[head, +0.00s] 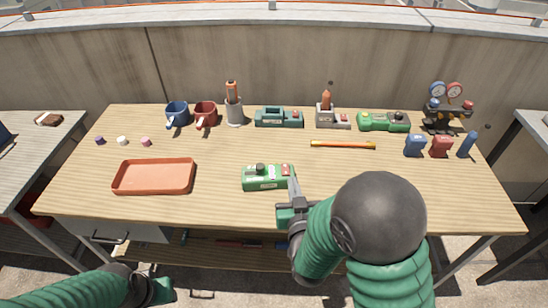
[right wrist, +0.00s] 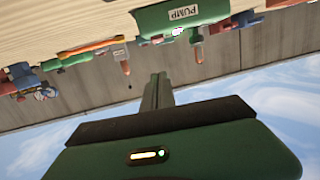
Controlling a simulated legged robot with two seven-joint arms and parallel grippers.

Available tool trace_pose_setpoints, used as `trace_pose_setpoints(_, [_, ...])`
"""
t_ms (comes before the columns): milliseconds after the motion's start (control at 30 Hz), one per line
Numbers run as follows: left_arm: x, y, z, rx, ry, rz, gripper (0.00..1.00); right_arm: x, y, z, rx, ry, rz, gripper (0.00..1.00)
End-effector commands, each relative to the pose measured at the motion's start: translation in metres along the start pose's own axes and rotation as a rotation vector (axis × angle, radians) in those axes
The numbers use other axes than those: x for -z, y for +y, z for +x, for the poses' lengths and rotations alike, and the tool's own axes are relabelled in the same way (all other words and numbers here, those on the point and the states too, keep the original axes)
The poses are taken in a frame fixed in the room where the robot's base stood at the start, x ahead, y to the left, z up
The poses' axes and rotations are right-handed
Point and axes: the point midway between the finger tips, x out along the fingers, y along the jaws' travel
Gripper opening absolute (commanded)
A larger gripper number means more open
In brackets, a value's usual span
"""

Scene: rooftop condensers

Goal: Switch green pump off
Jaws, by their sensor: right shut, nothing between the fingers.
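The green pump (head: 266,184) sits at the front middle of the wooden table, with a dark knob on top and a pale label on its front. In the right wrist view the pump (right wrist: 150,20) appears upside down at the top, labelled PUMP. My right gripper (head: 293,184) is shut and empty at the pump's right end; I cannot tell whether it touches. Its closed fingers also show in the right wrist view (right wrist: 157,84). My right forearm hides the table's front right. My left gripper (head: 158,290) is low at the front left, off the table; its jaws are unclear.
An orange tray (head: 154,177) lies left of the pump. Behind stand mugs (head: 205,114), a teal box (head: 278,118), another green device (head: 383,122) and a gauge set (head: 446,108). An orange-yellow bar (head: 342,145) lies behind my right arm. Table between tray and pump is clear.

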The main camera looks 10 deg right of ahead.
Motion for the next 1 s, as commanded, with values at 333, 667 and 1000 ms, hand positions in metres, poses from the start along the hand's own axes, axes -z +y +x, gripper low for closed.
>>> trace_pose_setpoints(333, [-0.001, 0.0, 0.001, 0.0, 0.0, -0.001, 0.36, 0.002, 0.002, 0.003, -0.003, 0.022, 0.001, 0.0])
trace_pose_setpoints(667, [-0.001, 0.0, 0.004, 0.0, 0.0, 0.0, 0.36, 0.001, 0.003, 0.046, -0.004, 0.022, 0.002, 0.0])
trace_pose_setpoints(1000, [-0.003, 0.0, 0.012, 0.0, 0.0, -0.001, 0.36, -0.015, 0.002, 0.108, -0.002, 0.015, -0.001, 0.0])
